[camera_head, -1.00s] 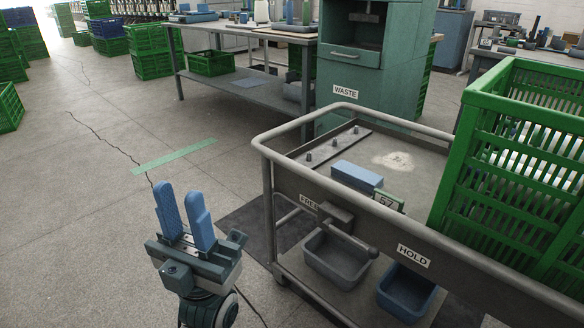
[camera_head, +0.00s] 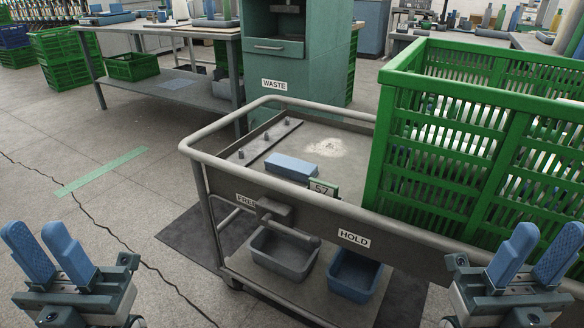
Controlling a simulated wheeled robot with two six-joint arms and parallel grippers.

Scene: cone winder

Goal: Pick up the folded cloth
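A blue, flat-topped block shape (camera_head: 292,167) lies on the grey cart's top deck, behind the "57" tag. It may be the folded cloth, but I cannot make out folds. A thin blue-grey sheet (camera_head: 187,87) lies on the lower shelf of the back table; I cannot tell whether it is cloth. My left gripper (camera_head: 37,230) is at the lower left, with blue fingers apart and nothing between them. My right gripper (camera_head: 547,236) is at the lower right, also open and empty. Both are in front of the cart, apart from both blue things.
The cart's raised rail (camera_head: 220,133) surrounds its deck. A tall green crate (camera_head: 440,200) fills the deck's right side. A "57" tag (camera_head: 323,187) stands beside the blue block. Two bins (camera_head: 284,255) sit on the lower shelf. A green "WASTE" cabinet (camera_head: 275,60) stands behind. Floor at left is clear.

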